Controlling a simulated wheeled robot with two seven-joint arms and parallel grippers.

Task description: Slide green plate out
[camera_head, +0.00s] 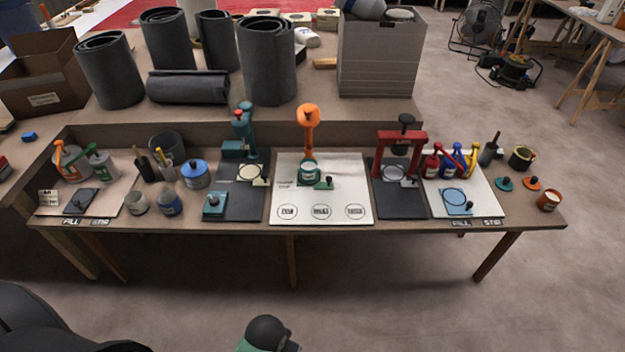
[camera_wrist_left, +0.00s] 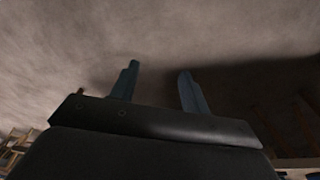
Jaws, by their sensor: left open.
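A green plate (camera_head: 321,186) with a dark knob lies on the white board (camera_head: 345,190) in the middle of the bench. A teal-green jar (camera_head: 309,172) stands at the plate's left end, below an orange-topped stand (camera_head: 308,117). Whether the plate runs under the jar is too small to tell. My left gripper (camera_wrist_left: 158,68) shows in the left wrist view, open with nothing between its fingers, over bare floor. It is away from the plate.
To the left are a blue-topped jar (camera_head: 194,174) and a teal press (camera_head: 244,135). A red press (camera_head: 402,145) stands to the right, with loose green (camera_head: 504,184) and orange (camera_head: 531,184) knobbed discs farther right. Dark rolls (camera_head: 268,65) stand behind.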

